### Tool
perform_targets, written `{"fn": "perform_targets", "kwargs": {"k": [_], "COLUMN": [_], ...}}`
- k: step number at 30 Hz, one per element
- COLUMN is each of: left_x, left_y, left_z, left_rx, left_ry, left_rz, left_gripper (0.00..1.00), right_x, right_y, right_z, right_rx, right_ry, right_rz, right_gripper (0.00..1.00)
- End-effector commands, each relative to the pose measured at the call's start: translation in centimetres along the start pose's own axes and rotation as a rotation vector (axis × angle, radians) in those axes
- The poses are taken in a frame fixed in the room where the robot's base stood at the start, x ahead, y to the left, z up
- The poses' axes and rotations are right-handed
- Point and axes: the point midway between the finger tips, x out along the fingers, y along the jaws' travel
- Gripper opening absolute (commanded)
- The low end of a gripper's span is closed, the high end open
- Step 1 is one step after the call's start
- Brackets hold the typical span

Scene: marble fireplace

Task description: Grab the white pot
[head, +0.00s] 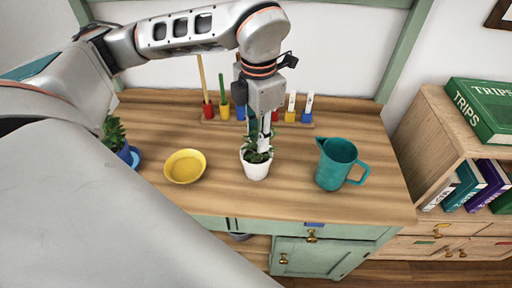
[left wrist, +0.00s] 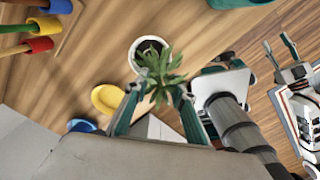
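The white pot (head: 256,170) with a green leafy plant (head: 257,150) stands upright on the wooden top. My left gripper (head: 264,146) points down over it, its fingers among the leaves above the rim. In the left wrist view, the fingers of my left gripper (left wrist: 158,108) are spread on either side of the plant (left wrist: 160,77), with the white pot's rim (left wrist: 135,52) beyond them. The gripper is open and not closed on the pot.
A yellow bowl (head: 185,167) stands left of the pot, and a teal jug (head: 338,164) stands right. A blue pot (head: 127,155) with a plant is at the far left. A rack with coloured holders (head: 290,115) lies behind. Bare wood (head: 220,196) is in front.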

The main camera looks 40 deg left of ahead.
Motion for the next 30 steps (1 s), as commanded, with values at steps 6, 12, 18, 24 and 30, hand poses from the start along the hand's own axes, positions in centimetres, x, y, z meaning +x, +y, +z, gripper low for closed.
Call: {"fn": "perform_targets", "kwargs": {"k": [6, 12, 18, 24, 30], "left_x": [3.2, 4.6, 4.6, 4.6, 4.6], "left_y": [-0.1, -0.1, -0.1, -0.1, -0.1], "left_z": [-0.1, 0.1, 0.1, 0.1, 0.1], "left_rx": [0.001, 0.0, 0.0, 0.0, 0.0], "left_ry": [0.005, -0.001, -0.003, -0.002, -0.003], "left_rz": [-0.003, -0.001, 0.0, 0.0, 0.0], "left_gripper": [0.25, 0.25, 0.25, 0.0, 0.0], "right_x": [0.3, 0.5, 0.7, 0.7, 0.6], "right_y": [0.0, 0.4, 0.7, 0.7, 0.6], "right_z": [0.3, -0.5, -1.0, -1.0, -0.7], "right_rx": [-0.004, -0.008, -0.01, -0.01, -0.009], "right_ry": [-0.002, 0.014, 0.022, 0.021, 0.017], "right_rz": [0.001, 0.007, 0.012, 0.012, 0.01], "right_gripper": [0.4, 0.4, 0.4, 0.4, 0.4]}}
